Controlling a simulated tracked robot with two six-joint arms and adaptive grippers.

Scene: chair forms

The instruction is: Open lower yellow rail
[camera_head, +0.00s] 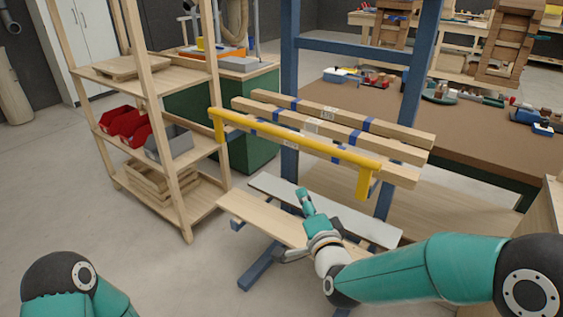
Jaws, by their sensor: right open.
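The yellow rail (300,142) runs across the front of the blue rack (290,70), with a downturned end on each side. Wooden beams (335,120) with blue bands lie on the rack behind it. My right gripper (293,222) is open and empty, below the rail and in front of the lower boards, apart from the rail. One finger points up; the other lies low at the left. Of my left arm only a teal and black part shows at the bottom left; its gripper is out of view.
Below the rail lie a pale wooden board (262,219) and a grey board (270,186). A wooden shelf (145,85) with red bins (124,126) and a grey bin (169,143) stands left. A brown-topped bench (465,135) stands right behind the rack. Floor is clear at front left.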

